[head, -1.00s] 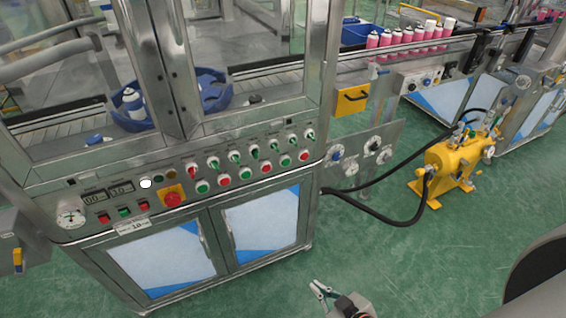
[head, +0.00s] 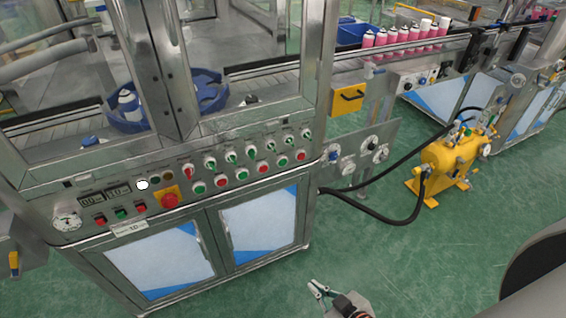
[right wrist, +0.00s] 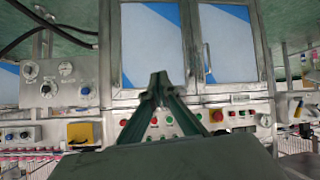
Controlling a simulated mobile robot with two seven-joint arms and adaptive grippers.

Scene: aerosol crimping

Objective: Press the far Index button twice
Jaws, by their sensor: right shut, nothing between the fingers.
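The control panel (head: 150,192) runs across the front of the steel machine, and it also shows upside down in the right wrist view (right wrist: 240,117). It carries a row of green and red push buttons (head: 241,174) below a row of selector knobs (head: 231,157). The labels are too small to read, so I cannot tell which button is the far Index one. My right gripper (head: 318,288) is shut and empty, low in front of the cabinet and apart from the panel. In the right wrist view its closed fingers (right wrist: 158,84) hide part of the panel. My left gripper is out of view.
Cabinet doors (head: 258,228) lie below the panel. A red stop knob on a yellow plate (head: 169,199) sits left of the buttons. A yellow tank (head: 447,160) with black hoses stands on the right. Green floor (head: 420,255) is open in front.

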